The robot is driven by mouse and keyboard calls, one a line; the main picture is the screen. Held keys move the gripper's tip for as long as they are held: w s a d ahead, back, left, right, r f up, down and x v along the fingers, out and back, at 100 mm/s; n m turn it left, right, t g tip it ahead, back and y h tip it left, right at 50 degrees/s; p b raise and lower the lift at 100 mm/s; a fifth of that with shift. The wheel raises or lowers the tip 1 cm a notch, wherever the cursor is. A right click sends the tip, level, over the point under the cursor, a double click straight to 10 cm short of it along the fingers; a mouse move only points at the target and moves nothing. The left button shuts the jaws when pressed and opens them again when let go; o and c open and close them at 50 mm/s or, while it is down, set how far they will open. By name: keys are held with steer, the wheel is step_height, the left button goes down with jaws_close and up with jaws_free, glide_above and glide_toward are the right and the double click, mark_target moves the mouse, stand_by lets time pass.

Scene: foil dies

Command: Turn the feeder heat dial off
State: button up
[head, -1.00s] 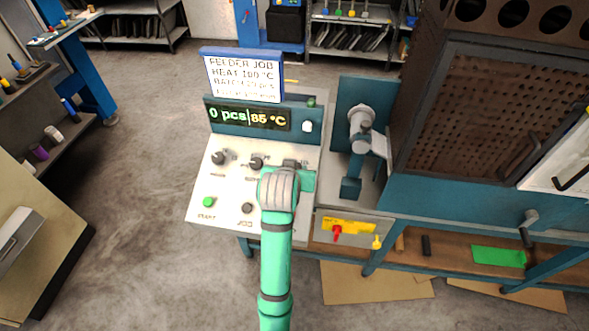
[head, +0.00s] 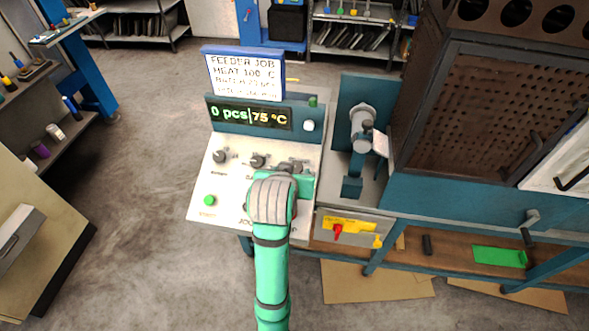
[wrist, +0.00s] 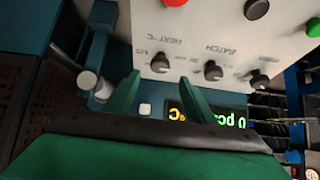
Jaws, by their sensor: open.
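The heat dial, a black knob labelled HEAT °C (wrist: 160,64), is on the white sloped panel (wrist: 215,35) in the wrist view. My gripper (wrist: 159,78) is open, its two green fingers apart, with the dial just at or beyond the fingertips and between them in the picture. I cannot tell whether they touch it. In the head view my wrist and hand cover much of the panel's right side, and the heat dial is largely hidden. The display (head: 249,115) reads 0 pcs and 75 °C.
The batch dial (wrist: 212,70) is close beside the heat dial, with another knob (wrist: 259,80) beyond. A job sign (head: 243,75) stands above the display. A lever fixture (head: 361,125) is to the right.

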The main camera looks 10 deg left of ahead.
steer(key=v, duration=0.3)
steer(key=shift+s+r, duration=0.2)
stand_by(0.4)
